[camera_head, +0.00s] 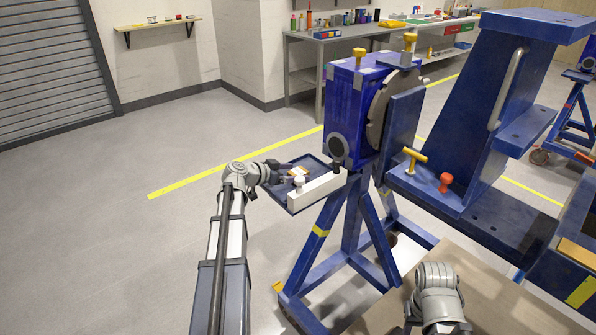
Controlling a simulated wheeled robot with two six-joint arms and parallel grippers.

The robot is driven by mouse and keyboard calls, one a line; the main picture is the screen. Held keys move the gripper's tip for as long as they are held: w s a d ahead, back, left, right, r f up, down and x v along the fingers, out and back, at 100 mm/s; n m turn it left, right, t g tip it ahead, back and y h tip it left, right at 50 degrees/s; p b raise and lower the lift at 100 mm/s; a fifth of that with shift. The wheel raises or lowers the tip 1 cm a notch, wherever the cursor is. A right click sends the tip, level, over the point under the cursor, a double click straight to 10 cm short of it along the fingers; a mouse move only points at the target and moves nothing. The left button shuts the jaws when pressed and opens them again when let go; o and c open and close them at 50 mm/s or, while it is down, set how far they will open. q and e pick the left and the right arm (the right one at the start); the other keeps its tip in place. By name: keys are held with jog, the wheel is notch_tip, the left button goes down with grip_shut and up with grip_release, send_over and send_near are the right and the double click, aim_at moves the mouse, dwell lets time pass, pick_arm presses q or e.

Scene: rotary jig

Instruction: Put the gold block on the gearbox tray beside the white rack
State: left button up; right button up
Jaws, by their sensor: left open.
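The gearbox tray (275,193) is a shallow dark blue tray fixed at the left of the blue gearbox. The white rack (323,187) is a long white bar lying along the tray's front right side. A small gold block (298,171) shows on the tray behind the rack, at the fingers of my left gripper (286,173). My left gripper reaches over the tray's left edge and is open. I cannot tell whether its fingers touch the block. My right gripper (438,326) is at the bottom edge, partly cut off; its fingers are not clear.
The blue gearbox (345,105) with gold-topped pins stands on a blue frame (353,220). A large blue fixture (492,110) with a yellow T-handle (415,156) and red knob (445,182) stands at right. A wooden tabletop (495,295) is at lower right. Floor at left is clear.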

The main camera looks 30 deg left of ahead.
pick_arm(q)
jog(key=p+v, duration=0.3)
jog(key=v, duration=0.6)
jog(key=shift+s+r, duration=0.1)
jog(key=shift+r, duration=0.05)
jog(key=shift+s+a, duration=0.2)
jog(key=shift+s, duration=0.15)
